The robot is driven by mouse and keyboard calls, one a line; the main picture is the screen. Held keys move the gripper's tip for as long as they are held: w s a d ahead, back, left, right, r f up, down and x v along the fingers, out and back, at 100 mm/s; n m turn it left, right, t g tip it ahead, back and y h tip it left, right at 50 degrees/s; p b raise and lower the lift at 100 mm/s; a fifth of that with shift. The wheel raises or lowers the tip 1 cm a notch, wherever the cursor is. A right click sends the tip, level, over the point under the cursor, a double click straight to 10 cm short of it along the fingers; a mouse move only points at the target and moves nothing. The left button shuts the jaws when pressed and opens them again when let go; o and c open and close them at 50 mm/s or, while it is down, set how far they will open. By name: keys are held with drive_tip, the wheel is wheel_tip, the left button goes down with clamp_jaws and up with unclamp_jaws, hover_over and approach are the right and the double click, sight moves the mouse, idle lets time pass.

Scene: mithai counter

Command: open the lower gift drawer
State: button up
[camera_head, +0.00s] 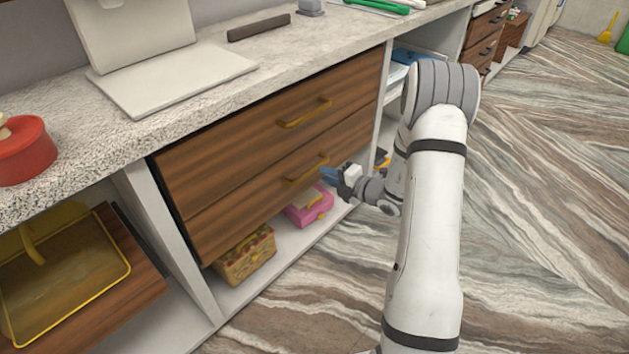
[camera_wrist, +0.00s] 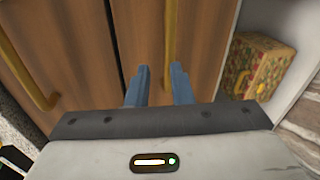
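The lower gift drawer (camera_head: 240,203) has a brown wood front that sits flush below the upper drawer (camera_head: 235,148), so it looks shut. Its yellow bar handle (camera_head: 305,170) also shows in the wrist view (camera_wrist: 169,45). My gripper (camera_head: 328,175) is close to the right end of this handle. In the wrist view my gripper (camera_wrist: 160,85) has two blue fingers spread apart, with the handle seen between their tips, nearer the right finger. I cannot tell whether a finger touches the handle. Nothing is gripped.
The upper drawer has a similar handle (camera_head: 305,113). Below the drawers, a patterned box (camera_head: 245,256) and a pink box (camera_head: 309,207) stand on an open white shelf (camera_head: 285,245). A speckled counter (camera_head: 210,100) runs above. The floor (camera_head: 540,200) to the right is clear.

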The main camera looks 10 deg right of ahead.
sight(315, 170)
drive_tip(key=shift+m+h, duration=0.3)
drive_tip(key=shift+m, duration=0.4)
drive_tip(key=x, duration=0.2)
drive_tip(key=b+x, duration=0.1)
drive_tip(key=x, duration=0.2)
drive_tip(key=d+f+b+x, duration=0.1)
drive_tip(key=x, duration=0.2)
drive_tip(key=shift+w+d, duration=0.1)
drive_tip(key=shift+w, duration=0.2)
clamp_jaws()
